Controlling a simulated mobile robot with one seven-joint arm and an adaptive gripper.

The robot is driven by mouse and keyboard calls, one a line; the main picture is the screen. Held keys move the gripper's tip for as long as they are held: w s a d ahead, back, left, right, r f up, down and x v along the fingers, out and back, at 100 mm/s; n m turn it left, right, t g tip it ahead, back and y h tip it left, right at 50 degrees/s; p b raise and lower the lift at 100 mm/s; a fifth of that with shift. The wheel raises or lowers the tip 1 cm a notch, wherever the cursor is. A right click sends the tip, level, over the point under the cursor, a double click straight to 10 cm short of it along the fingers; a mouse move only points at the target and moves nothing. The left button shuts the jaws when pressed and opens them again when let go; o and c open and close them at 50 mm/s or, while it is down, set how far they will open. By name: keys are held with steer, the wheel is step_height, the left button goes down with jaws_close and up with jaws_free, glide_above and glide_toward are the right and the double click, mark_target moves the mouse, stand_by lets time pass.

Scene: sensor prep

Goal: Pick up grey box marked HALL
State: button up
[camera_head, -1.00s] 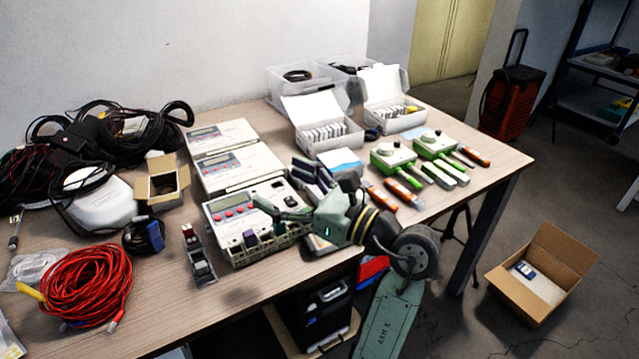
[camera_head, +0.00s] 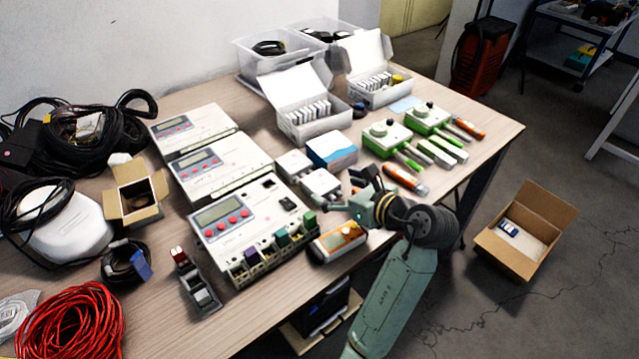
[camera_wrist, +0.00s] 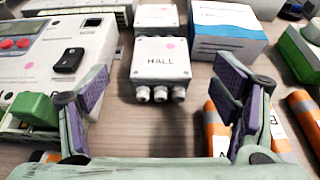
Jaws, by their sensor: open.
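In the head view my gripper (camera_head: 350,194) is just right of the box. A similar grey box (camera_wrist: 158,17) sits directly behind it, its marking not readable.
A blue-and-white carton (camera_wrist: 228,30) stands close behind right. The white meter unit (camera_wrist: 55,55) with green terminals is close on the left. Orange handheld tools (camera_wrist: 217,128) lie by the right finger. An orange-and-white meter (camera_head: 338,241) lies near the table edge.

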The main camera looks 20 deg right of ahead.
mark_target(325, 186)
steer(key=shift+f+p+x, duration=0.15)
steer(key=shift+p+x, duration=0.3)
steer(key=shift+x, duration=1.15)
steer(key=shift+f+p+x, duration=0.15)
steer(key=shift+p+x, duration=0.25)
steer(key=shift+x, duration=1.2)
steer(key=shift+s+d, duration=0.1)
steer(key=shift+c, duration=0.2)
steer(key=c, duration=1.3)
